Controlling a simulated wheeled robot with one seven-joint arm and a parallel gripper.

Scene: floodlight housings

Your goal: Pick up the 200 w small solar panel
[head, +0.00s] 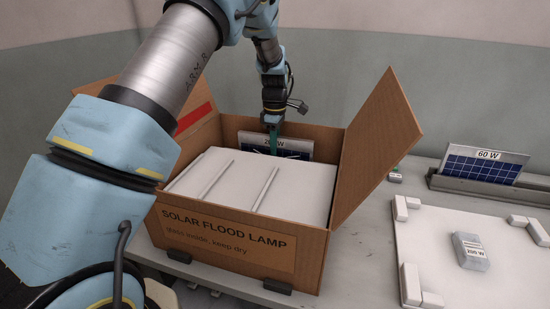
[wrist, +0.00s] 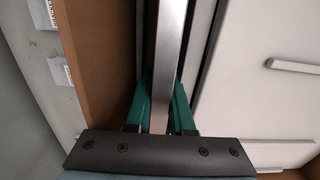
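The small solar panel (head: 295,146) stands upright at the back inside the cardboard box, with a pale frame and dark blue cells. Its label starts with "20" and ends in "W"; my finger covers part of it. Its lower part is hidden behind the white block. My gripper (head: 273,140) reaches down from above onto the panel's top edge. In the wrist view my green fingers (wrist: 160,105) lie on both sides of the panel's silver edge (wrist: 168,50) and look closed against it.
The open box (head: 315,245) has raised flaps and a white ribbed block (head: 250,185) filling its front. At right, a 60 W panel (head: 485,165) stands in a grey rack. A white tray (head: 440,235) with corner blocks holds a small labelled grey block (head: 470,250).

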